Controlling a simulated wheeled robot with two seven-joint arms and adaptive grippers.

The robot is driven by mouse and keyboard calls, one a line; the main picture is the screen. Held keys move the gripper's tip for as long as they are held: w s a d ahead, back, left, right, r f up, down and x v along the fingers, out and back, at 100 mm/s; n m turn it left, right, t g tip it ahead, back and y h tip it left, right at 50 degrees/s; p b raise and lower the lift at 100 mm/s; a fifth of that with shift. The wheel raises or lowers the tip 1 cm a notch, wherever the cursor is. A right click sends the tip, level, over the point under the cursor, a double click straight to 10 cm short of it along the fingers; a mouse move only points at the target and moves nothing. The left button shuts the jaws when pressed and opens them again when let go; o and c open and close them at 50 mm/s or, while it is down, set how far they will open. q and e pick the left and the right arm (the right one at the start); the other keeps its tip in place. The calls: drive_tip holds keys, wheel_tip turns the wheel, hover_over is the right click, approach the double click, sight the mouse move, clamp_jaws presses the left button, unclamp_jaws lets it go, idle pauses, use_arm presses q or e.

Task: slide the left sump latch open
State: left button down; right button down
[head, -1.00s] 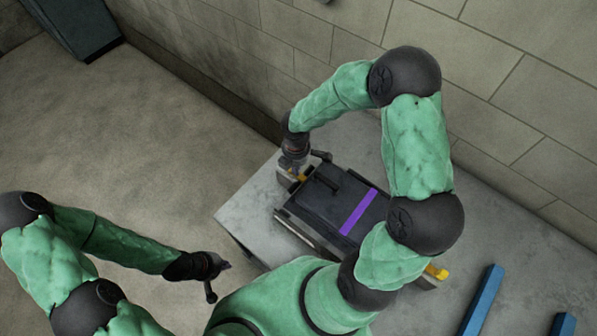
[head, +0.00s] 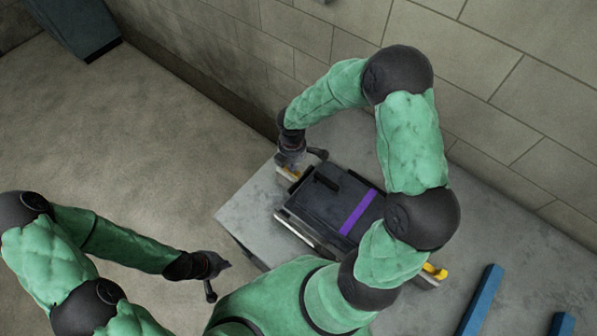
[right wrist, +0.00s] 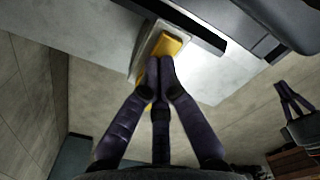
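The left sump latch (head: 293,174) is a yellow piece on a pale plate at the left end of a dark engine block. In the right wrist view the yellow latch (right wrist: 170,44) shows just beyond my fingertips, with more yellow to their left. My right gripper (head: 291,164) is over this latch; in its wrist view the gripper (right wrist: 160,62) has its fingertips drawn together against or just in front of the yellow. Exact contact is hidden by the fingers. My left gripper (head: 211,273) hangs over the floor left of the table, away from the block; its finger opening is unclear.
The block (head: 325,205), with a purple stripe (head: 358,212), lies on a grey table (head: 245,213). Another yellow piece (head: 435,271) shows at its right end, partly behind my right arm. Blue bars (head: 482,301) lie at the right. A block wall stands behind.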

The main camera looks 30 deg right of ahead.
wheel_tip(320, 180, up, 8)
drive_tip(key=p, duration=0.6)
drive_tip(key=shift+s+f, duration=0.1)
drive_tip(key=shift+f, duration=0.1)
idle(0.4)
